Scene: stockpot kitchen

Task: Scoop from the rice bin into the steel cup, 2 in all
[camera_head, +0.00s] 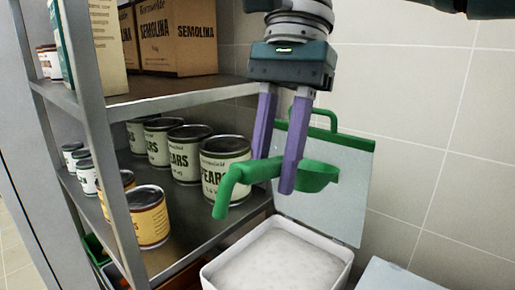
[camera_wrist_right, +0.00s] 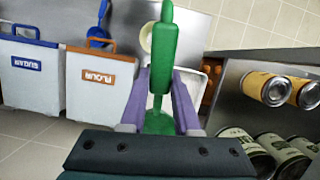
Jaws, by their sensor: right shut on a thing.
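My right gripper (camera_head: 275,172) is shut on a green scoop (camera_head: 235,183), which hangs above the open rice bin (camera_head: 214,281). The scoop's bowl (camera_head: 316,178) points right in the head view; I cannot see whether it holds rice. The bin is white, filled with pale grains, with its green-handled lid (camera_head: 352,200) standing open behind. In the right wrist view the scoop (camera_wrist_right: 163,55) shows between the gripper's fingers (camera_wrist_right: 160,100). I cannot make out the steel cup in either view. My left gripper is out of view.
A metal shelf (camera_head: 180,97) with pear cans (camera_head: 222,165), a yellow can (camera_head: 150,217) and semolina boxes (camera_head: 176,38) stands close on the left. The right wrist view shows a flour bin (camera_wrist_right: 98,85), a sugar bin (camera_wrist_right: 30,75) and a blue scoop (camera_wrist_right: 98,35). A tiled wall (camera_head: 430,130) is behind.

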